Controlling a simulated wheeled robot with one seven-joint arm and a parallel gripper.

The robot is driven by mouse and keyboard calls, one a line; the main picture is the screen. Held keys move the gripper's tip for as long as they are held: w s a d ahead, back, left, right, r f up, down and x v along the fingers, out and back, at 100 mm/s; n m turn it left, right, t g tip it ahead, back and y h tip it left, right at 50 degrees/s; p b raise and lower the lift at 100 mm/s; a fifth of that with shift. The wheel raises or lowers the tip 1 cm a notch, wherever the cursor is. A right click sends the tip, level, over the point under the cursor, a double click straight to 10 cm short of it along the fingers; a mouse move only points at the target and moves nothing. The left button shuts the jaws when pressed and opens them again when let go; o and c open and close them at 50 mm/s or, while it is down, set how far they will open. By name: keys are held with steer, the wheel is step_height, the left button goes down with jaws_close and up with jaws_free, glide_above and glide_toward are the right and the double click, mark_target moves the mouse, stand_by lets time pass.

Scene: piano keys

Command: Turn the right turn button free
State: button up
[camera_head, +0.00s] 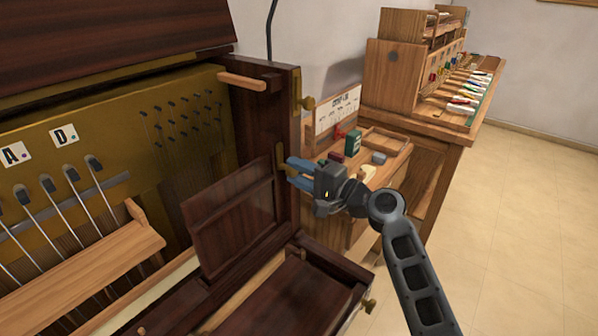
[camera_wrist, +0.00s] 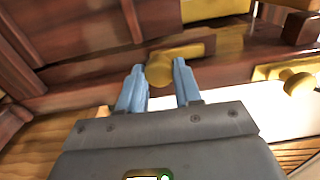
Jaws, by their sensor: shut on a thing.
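The right turn button (camera_head: 279,158) is a brass piece on the dark wooden right side post of the open piano case. In the wrist view its round brass knob (camera_wrist: 160,70) sits between the two blue fingertips, with a brass bar or plate behind it. My gripper (camera_head: 292,170) reaches in from the right and is shut on the turn button's knob. The fingers hide part of the button in the head view. I cannot tell exactly how far the bar is turned.
A dark panel (camera_head: 232,212) leans open below left. A lower drawer-like case (camera_head: 290,300) juts out beneath. A workbench (camera_head: 430,140) with tools stands behind; the floor at right is clear.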

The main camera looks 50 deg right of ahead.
steer(key=shift+f, duration=0.1)
steer(key=o, duration=1)
steer(key=shift+s, duration=0.15)
steer(key=s+b, duration=0.1)
steer(key=s, duration=0.6)
steer(key=shift+s+d+b, duration=0.15)
steer(key=shift+s+b, duration=0.15)
